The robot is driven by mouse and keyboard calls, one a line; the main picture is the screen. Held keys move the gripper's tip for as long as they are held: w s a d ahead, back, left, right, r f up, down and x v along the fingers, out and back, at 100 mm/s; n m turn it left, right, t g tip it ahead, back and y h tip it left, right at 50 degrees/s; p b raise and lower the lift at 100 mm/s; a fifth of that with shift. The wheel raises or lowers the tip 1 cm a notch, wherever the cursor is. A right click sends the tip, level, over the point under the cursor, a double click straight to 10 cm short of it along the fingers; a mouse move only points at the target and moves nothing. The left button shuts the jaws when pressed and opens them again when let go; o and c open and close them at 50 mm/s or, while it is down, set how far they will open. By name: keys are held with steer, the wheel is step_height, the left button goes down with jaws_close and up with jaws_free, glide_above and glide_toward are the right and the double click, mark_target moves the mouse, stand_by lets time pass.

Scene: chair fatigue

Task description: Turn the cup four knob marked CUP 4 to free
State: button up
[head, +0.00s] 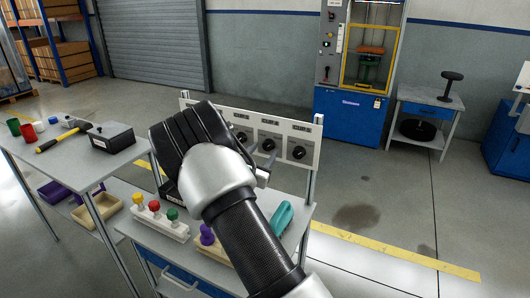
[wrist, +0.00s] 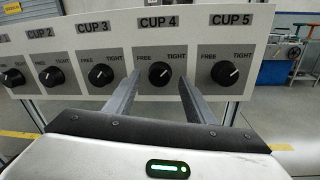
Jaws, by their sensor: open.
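The CUP 4 knob (wrist: 160,73) is a round black knob on a grey plate of the white panel (wrist: 70,22). Its white pointer line leans up and right, toward TIGHT; FREE is printed at its left. My gripper (wrist: 160,80) is open, with one finger on each side of the knob in the wrist view. The knob shows between the fingertips; I cannot tell whether they touch it. In the head view the CUP 4 knob (head: 268,145) is the middle of three visible knobs, and my wrist hides much of my gripper.
The CUP 5 knob (wrist: 225,74) is close on the right, the CUP 3 knob (wrist: 101,76) on the left. Below the panel, a bench (head: 165,243) holds a block with coloured knobs (head: 155,215) and a teal object (head: 282,217). A side table (head: 60,165) stands left.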

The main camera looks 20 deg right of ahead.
steer(key=shift+x, duration=0.85)
steer(key=c, duration=1.1)
steer(key=shift+o, duration=0.2)
